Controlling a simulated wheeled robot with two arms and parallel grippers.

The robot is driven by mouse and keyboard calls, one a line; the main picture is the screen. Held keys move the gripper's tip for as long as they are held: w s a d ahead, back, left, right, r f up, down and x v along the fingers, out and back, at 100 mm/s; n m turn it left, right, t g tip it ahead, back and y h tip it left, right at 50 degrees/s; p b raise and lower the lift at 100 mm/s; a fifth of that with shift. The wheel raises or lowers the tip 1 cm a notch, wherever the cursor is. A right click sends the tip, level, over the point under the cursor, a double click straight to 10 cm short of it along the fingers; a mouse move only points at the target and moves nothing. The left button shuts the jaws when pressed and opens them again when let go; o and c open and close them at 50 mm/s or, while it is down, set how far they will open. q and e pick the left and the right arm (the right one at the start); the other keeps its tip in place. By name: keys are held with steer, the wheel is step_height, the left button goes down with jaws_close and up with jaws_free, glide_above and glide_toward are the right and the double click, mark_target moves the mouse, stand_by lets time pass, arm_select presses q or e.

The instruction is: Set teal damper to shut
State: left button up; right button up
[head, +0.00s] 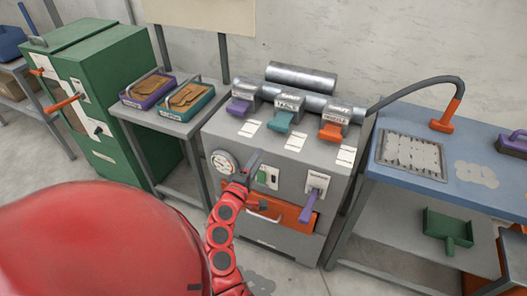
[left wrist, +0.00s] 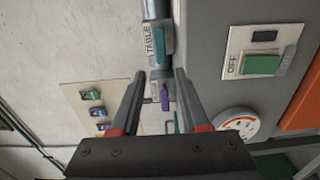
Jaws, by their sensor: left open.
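The teal damper (head: 284,121) is the middle one of three on top of the grey machine (head: 217,136). Its handle sticks out toward the machine's front. It also shows at the top of the left wrist view (left wrist: 159,46), beside a label. My left gripper (head: 254,163) is in front of the machine, by the gauge and switch, lower than the damper and apart from it. In the left wrist view my left gripper (left wrist: 160,74) has its fingers spread with nothing held, and the teal handle lies beyond the tips. My right gripper is not in view.
A purple damper (head: 240,105) and an orange damper (head: 330,131) flank the teal one. A metal pipe (head: 300,77) runs behind. The front has a gauge (head: 224,163), a green switch (left wrist: 262,65) and a purple lever (head: 309,205). A blue table (head: 470,190) stands right.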

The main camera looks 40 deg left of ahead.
arm_select(q)
steer(key=shift+s+d, duration=0.2)
steer(key=shift+s, duration=0.4)
